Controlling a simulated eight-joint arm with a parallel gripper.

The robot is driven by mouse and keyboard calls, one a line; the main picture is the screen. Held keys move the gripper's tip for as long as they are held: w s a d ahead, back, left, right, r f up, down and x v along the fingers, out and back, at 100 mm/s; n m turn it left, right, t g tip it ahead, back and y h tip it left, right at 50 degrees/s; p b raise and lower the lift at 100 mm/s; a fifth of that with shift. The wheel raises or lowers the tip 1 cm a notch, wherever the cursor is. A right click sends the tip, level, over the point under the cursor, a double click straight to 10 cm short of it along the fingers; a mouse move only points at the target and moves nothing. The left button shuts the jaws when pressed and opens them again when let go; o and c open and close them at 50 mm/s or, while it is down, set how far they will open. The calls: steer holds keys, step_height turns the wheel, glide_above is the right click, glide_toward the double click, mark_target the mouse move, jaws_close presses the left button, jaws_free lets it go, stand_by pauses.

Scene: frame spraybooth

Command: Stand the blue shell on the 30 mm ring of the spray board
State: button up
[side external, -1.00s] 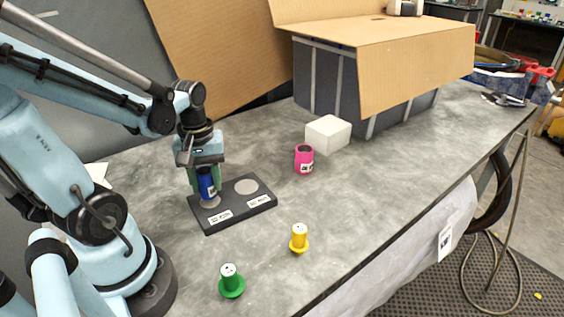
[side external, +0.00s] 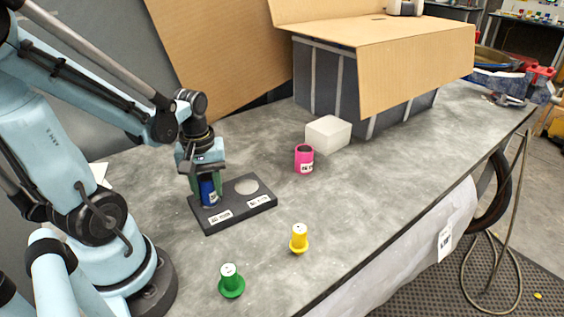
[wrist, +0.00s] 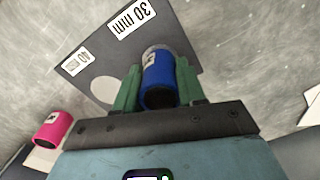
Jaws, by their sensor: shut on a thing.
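The blue shell (side external: 208,191) is upright between the green fingers of my gripper (side external: 206,185), which is shut on it. It is at the left ring of the dark spray board (side external: 236,212). In the wrist view the blue shell (wrist: 158,84) covers most of a pale ring (wrist: 155,50) beside the "30 mm" label (wrist: 132,17). The shell's lower end is at the board; I cannot tell whether it touches. The other ring (side external: 246,187), the one by the "40 mm" label (wrist: 75,62), is bare.
A pink shell (side external: 304,159) and a white block (side external: 328,133) stand behind the board. A yellow flanged piece (side external: 299,238) and a green one (side external: 231,281) stand in front. A cardboard-topped booth (side external: 365,75) is at the back. The bench right of the board is clear.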

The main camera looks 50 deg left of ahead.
steer(key=o, duration=1.3)
steer(key=shift+r, duration=0.1)
steer(key=shift+r, duration=5.95)
